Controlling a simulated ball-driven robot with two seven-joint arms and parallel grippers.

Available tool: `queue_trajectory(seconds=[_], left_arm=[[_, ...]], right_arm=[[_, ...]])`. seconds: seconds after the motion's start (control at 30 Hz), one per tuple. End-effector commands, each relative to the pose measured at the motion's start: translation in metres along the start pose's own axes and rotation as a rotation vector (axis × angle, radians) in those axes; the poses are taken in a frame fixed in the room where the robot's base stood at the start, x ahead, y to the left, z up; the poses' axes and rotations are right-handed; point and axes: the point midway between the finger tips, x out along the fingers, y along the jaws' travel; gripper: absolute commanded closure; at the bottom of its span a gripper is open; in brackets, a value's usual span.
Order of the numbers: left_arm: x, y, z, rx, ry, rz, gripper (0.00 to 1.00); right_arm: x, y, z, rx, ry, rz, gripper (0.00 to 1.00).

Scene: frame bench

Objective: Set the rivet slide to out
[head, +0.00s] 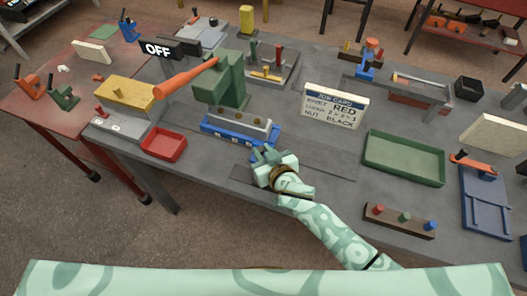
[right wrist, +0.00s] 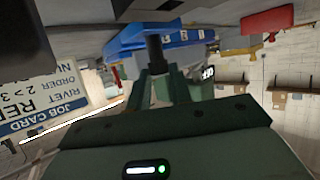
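The rivet slide appears to be the blue part (head: 238,134) along the front foot of the green press (head: 222,85). A blue part also shows in the right wrist view (right wrist: 150,38), with a dark upright peg (right wrist: 155,52) in front of it. My right gripper (head: 262,156) is at the right front end of the blue part, very close to it. In the right wrist view its fingers (right wrist: 168,82) reach toward the peg; whether they touch or grip it is unclear. My left gripper is not in view.
The press's orange lever (head: 186,77) sticks out to the left. A red tray (head: 163,144), a job card (head: 335,106), a green tray (head: 403,158) and a peg rack (head: 399,221) stand around. A black OFF sign (head: 160,49) is behind.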

Motion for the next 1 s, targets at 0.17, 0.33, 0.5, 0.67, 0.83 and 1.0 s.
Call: queue_trajectory(seconds=[0.17,0.33,0.5,0.67,0.83,1.0], left_arm=[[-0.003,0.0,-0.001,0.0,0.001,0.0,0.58],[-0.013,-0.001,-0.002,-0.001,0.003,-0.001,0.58],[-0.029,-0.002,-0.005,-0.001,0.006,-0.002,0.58],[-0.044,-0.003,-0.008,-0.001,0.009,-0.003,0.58],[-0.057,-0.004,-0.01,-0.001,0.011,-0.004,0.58],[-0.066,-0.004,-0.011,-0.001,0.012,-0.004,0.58]], right_arm=[[-0.004,0.004,0.002,0.001,-0.002,0.0,1.0],[-0.018,0.018,0.006,0.001,-0.004,0.002,1.0],[-0.043,0.045,0.015,-0.002,-0.006,0.003,1.0],[-0.072,0.075,0.026,-0.002,-0.005,0.003,1.0],[-0.101,0.108,0.04,-0.003,-0.005,0.003,1.0],[-0.127,0.135,0.051,-0.002,-0.006,0.003,1.0]])
